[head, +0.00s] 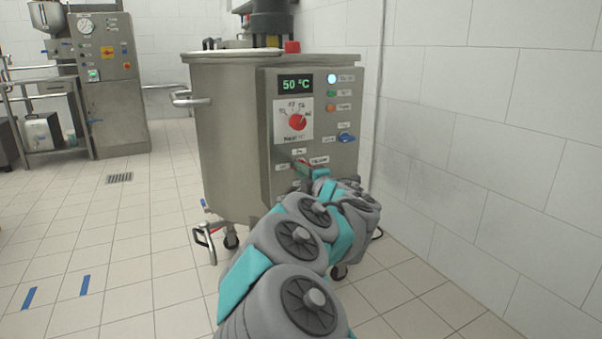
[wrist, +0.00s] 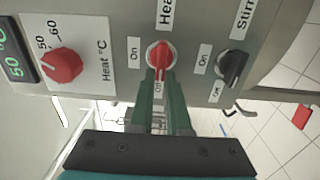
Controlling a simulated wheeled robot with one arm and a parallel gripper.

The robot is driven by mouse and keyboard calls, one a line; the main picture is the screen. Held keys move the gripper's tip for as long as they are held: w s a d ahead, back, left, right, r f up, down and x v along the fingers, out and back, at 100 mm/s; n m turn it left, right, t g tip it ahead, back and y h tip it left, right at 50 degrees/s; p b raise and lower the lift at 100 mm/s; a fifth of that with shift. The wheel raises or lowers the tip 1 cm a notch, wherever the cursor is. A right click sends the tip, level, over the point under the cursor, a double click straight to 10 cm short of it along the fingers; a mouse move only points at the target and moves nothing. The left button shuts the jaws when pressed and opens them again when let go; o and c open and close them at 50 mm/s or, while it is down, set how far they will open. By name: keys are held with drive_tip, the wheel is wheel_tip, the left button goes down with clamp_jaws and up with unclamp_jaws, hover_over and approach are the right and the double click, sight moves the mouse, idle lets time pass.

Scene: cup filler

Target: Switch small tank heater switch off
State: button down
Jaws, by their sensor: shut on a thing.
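The small tank (head: 228,130) stands in the middle of the head view, with a grey control box (head: 345,155) on its front. The heater switch (wrist: 159,54) is a red knob on this box, with an "On" label to its left and an "Off" label below it in the wrist view. My gripper (wrist: 161,76) has its green fingers shut on the red knob. The fingers partly cover the knob and the "Off" label, and I cannot tell exactly which label the knob points at. In the head view my arm hides the lower part of the box.
A black stirrer switch (wrist: 233,68) sits close to the right of the heater switch in the wrist view. A red temperature dial (wrist: 62,67) is to the left. The display (head: 296,85) reads 50 °C. A tiled wall stands close on the right; the floor at left is open.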

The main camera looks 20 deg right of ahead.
drive_tip(key=shift+f, duration=0.1)
idle(0.3)
drive_tip(key=c, duration=0.9)
unclamp_jaws()
drive_tip(key=shift+s, duration=0.1)
drive_tip(key=shift+s+d+p, duration=0.1)
drive_tip(key=shift+s+p, duration=0.4)
drive_tip(key=shift+s, duration=3.3)
